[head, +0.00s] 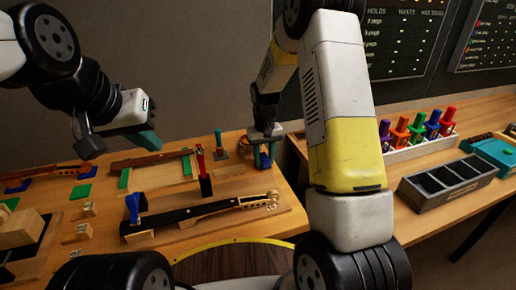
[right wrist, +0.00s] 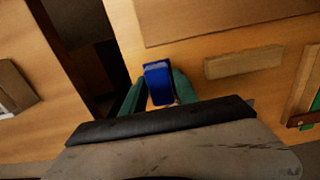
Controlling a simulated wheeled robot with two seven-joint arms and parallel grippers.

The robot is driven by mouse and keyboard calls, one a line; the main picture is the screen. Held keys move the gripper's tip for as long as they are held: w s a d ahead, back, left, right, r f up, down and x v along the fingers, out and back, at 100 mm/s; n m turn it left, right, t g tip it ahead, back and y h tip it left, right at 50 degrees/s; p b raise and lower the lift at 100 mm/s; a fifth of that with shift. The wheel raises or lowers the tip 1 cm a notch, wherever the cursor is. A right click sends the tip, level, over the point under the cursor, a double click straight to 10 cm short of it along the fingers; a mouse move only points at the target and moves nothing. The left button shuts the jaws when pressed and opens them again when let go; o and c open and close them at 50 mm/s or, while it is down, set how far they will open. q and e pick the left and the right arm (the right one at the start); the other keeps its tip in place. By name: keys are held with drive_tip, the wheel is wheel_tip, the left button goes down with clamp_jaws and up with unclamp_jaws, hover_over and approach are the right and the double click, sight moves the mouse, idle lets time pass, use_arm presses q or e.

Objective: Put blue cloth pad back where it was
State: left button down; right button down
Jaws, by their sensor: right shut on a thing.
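The blue cloth pad (right wrist: 158,84) is between the green fingertips of my right gripper (right wrist: 157,92) in the right wrist view. The gripper is shut on it, over the bench top near the bench's edge; I cannot tell the height of the pad. In the head view my right gripper (head: 263,152) is beyond the violin-neck work, at the bench's far right corner, and the pad is largely hidden by the fingers. My left gripper (head: 122,142) hangs above the left part of the bench, with one green finger clearly showing; its opening is unclear.
A dark fingerboard with a scroll (head: 205,212) lies on a board in front, with a blue clamp (head: 133,207) and a red-handled tool (head: 201,163) nearby. A pale wooden block (right wrist: 243,62) lies beside my right gripper. A dark gap (right wrist: 85,45) separates two bench tops. A grey compartment tray (head: 448,184) stands right.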

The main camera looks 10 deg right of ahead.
drive_tip(key=shift+f, duration=0.2)
drive_tip(key=shift+f, duration=0.5)
drive_tip(key=shift+s, duration=0.1)
